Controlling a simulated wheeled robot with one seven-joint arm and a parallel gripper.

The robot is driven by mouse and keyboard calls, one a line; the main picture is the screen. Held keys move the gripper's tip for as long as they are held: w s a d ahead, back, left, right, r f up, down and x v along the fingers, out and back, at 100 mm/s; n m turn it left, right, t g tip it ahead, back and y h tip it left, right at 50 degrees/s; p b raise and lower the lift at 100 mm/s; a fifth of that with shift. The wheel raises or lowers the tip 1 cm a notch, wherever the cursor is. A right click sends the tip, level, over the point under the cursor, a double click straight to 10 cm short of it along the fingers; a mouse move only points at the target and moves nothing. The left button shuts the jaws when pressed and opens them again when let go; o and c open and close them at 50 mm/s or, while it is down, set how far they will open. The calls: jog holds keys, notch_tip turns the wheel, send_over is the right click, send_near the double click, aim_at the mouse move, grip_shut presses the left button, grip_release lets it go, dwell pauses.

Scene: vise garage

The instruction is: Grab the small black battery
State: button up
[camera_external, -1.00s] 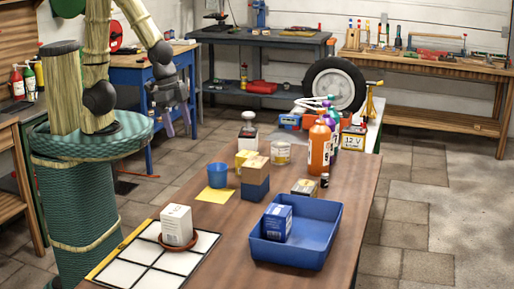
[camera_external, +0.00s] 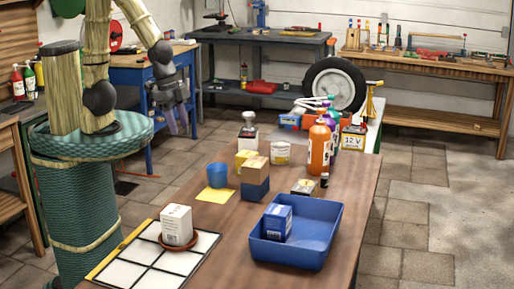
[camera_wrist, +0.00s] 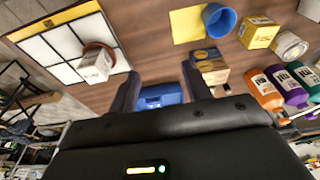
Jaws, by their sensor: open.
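My gripper (camera_external: 182,122) hangs open and empty in the air beyond the table's left side, well away from the cylinder. Its two dark fingers show apart in the wrist view (camera_wrist: 160,85), with the blue bin (camera_wrist: 160,97) partly visible between them.
The blue bin (camera_external: 296,255) holds a blue box. An orange bottle (camera_external: 319,150), a stacked box (camera_external: 255,180) and a blue cup (camera_external: 217,175) stand around the table. A white box sits in a dish on the grid mat (camera_external: 135,266). The table's middle has bare wood.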

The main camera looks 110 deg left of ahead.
jog(key=w+v, duration=0.1)
jog(key=v, duration=0.4)
jog(key=w+a+f+n+t+h+b, duration=0.2)
jog(key=w+a+n+b, duration=0.15)
jog(key=w+n, duration=0.6)
jog(key=w+a+f+n+t+h+b, duration=0.1)
jog(key=w+a+n+t+h+b, duration=0.15)
jog(key=w+a+n, duration=0.5)
jog(key=w+a+r+n+t+y+b, duration=0.1)
jog(key=w+a+n+t+b, duration=0.2)
jog(key=a+n, duration=0.55)
jog(key=w+a+r+n+t+y+b, duration=0.1)
jog(key=w+a+r+n+t+y, duration=0.15)
jog(key=w+a+n, duration=0.45)
jog(key=shift+n+t+h, duration=0.3)
jog(key=shift+n+h, duration=0.2)
jog(key=shift+n, duration=0.35)
jog(key=f, duration=0.7)
jog(key=s+f, duration=0.1)
jog(key=f, duration=0.7)
jog(key=s+f, duration=0.1)
jog(key=f, duration=0.7)
jog(key=shift+a+f+p, duration=0.2)
jog(key=shift+a+p, duration=0.1)
jog(key=shift+p, duration=0.05)
jog(key=shift+f, duration=0.25)
